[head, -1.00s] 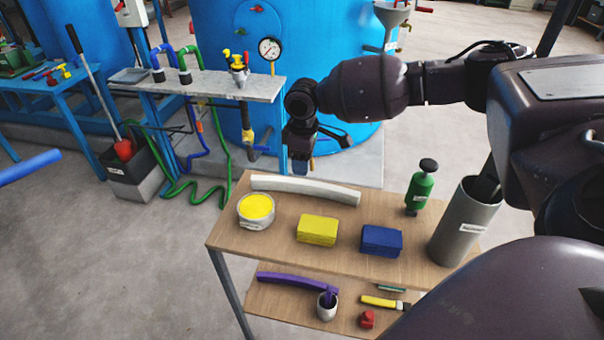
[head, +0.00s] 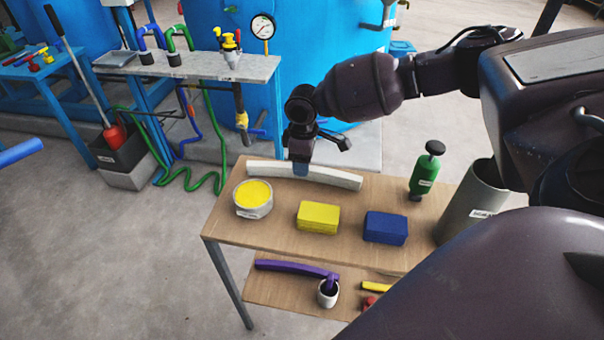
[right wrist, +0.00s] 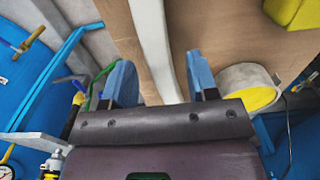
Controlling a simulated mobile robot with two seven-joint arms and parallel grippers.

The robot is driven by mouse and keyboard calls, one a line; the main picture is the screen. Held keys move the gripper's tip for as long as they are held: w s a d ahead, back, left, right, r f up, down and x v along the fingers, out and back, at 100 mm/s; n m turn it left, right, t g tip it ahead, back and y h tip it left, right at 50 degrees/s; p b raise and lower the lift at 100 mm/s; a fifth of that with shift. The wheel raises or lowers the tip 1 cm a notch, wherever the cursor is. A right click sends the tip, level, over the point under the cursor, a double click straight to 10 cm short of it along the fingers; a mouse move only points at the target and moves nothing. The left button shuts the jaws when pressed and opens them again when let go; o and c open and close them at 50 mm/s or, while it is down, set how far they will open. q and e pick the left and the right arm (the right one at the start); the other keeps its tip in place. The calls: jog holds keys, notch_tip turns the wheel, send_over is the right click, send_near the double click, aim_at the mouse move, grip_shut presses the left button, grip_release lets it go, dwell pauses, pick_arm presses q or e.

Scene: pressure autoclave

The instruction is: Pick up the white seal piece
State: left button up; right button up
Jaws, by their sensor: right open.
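The white seal piece (head: 335,177) is a long, slightly bent white bar lying along the back of the wooden table's top. My right gripper (head: 301,168) is at the bar, a little left of its middle, with the fingers pointing down. In the right wrist view the blue-tipped fingers (right wrist: 162,80) are open, one on each side of the white bar (right wrist: 152,40), with gaps to both. I cannot tell how far the fingertips are above the table. My left gripper is not in view.
A blue tank (head: 340,60) stands behind.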

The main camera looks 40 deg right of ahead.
notch_tip(320, 180, down, 4)
jog(key=shift+d+r+b, duration=0.1)
jog(key=shift+r+b, duration=0.15)
jog(key=shift+b, duration=0.05)
grip_shut()
